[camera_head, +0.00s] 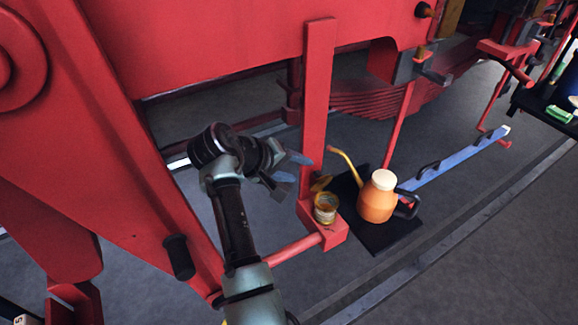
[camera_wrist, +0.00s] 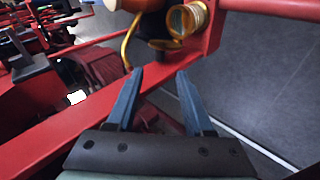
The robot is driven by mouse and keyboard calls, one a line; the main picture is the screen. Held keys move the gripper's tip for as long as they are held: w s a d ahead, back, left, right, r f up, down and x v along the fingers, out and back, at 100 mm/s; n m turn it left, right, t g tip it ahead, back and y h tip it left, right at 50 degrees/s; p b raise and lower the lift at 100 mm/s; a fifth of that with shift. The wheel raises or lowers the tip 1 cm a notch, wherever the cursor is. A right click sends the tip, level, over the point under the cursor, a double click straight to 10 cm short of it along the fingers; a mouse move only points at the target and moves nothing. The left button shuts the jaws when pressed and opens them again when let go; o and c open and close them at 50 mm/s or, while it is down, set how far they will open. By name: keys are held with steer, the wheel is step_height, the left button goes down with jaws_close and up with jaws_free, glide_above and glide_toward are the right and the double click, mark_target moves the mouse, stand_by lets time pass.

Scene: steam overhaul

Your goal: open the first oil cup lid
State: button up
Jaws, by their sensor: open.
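An orange oil can (camera_head: 376,200) with a white cap and long yellow spout stands on a black mat (camera_head: 381,238), right of the cup. The red upright (camera_head: 317,100) rises close by my gripper. A blue bar (camera_head: 455,160) lies behind. Grey floor is clear at lower right.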

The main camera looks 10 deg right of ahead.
steer(key=shift+v, duration=1.25)
steer(key=s+a+r+m+t+y, duration=0.1)
steer(key=a+r+t+y, duration=0.25)
steer(key=r, duration=0.35)
steer(key=s+a+r+m+t+y, duration=0.1)
steer(key=a+r+t+y, duration=0.25)
steer(key=r+t, duration=0.2)
steer(key=s+r+t, duration=0.4)
steer(key=s+r, duration=0.2)
steer(key=r, duration=0.5)
steer(key=s+a+r+t, duration=0.1)
steer(key=s+r+t, duration=0.4)
steer(key=r, duration=0.7)
steer(key=s+r+m+t, duration=0.1)
steer(key=s+r+t, duration=0.3)
steer(key=s+r, duration=0.4)
step_height(320, 180, up, 4)
steer(key=shift+a+f+t+y, duration=0.15)
steer(key=shift+a+t+y, duration=0.15)
steer(key=shift+a+y, duration=0.1)
